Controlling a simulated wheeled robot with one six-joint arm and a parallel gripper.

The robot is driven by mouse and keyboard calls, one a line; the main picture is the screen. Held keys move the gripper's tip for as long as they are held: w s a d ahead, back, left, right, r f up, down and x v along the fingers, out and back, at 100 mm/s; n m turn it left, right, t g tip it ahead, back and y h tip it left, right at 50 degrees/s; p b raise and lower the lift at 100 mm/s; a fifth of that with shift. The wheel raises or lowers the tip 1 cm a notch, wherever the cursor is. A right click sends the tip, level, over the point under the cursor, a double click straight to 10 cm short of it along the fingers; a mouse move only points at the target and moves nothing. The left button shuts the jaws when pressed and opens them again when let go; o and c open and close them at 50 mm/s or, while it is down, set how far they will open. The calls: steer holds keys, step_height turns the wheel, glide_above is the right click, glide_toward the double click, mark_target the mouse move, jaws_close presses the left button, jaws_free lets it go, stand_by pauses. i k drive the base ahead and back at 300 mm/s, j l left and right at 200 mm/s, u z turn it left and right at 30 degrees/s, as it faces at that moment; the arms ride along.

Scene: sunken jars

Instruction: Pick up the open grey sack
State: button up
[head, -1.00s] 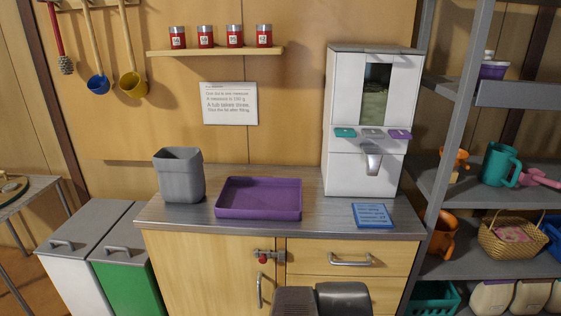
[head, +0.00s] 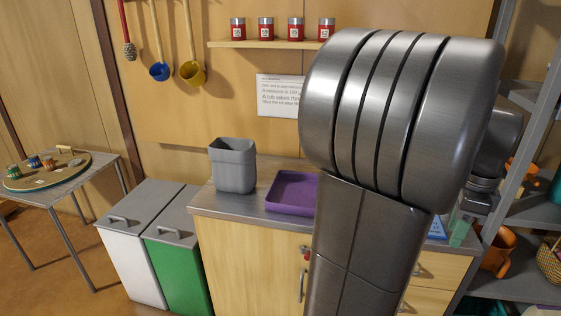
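The open grey sack (head: 233,168) stands upright at the left end of the counter, its open top facing up. It is left of the purple tray (head: 290,196). My arm fills the right middle of the head view and hides much of the counter. My gripper (head: 464,222) shows only partly at the right, behind my arm and well away from the sack. I cannot tell whether its fingers are open or shut.
White and green bins (head: 177,243) stand left of the counter. A small table with a round board (head: 47,171) is at the far left. A shelf with red jars (head: 267,28) hangs above. Grey shelving (head: 523,200) stands at the right, close to my gripper.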

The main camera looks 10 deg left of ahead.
mark_target(233, 160)
steer(key=i+j+u, duration=0.1)
steer(key=i+j, duration=0.15)
steer(key=j, duration=0.3)
steer(key=i+j, duration=0.25)
steer(key=j, duration=0.25)
steer(key=i+j+u, duration=0.15)
steer(key=i+j, duration=0.15)
steer(key=j, duration=0.25)
steer(key=i+j+u, duration=0.1)
steer(key=i+j, duration=0.15)
steer(key=j, duration=0.25)
steer(key=i+j, duration=0.35)
steer(key=k+j+u, duration=0.05)
steer(key=j, duration=0.1)
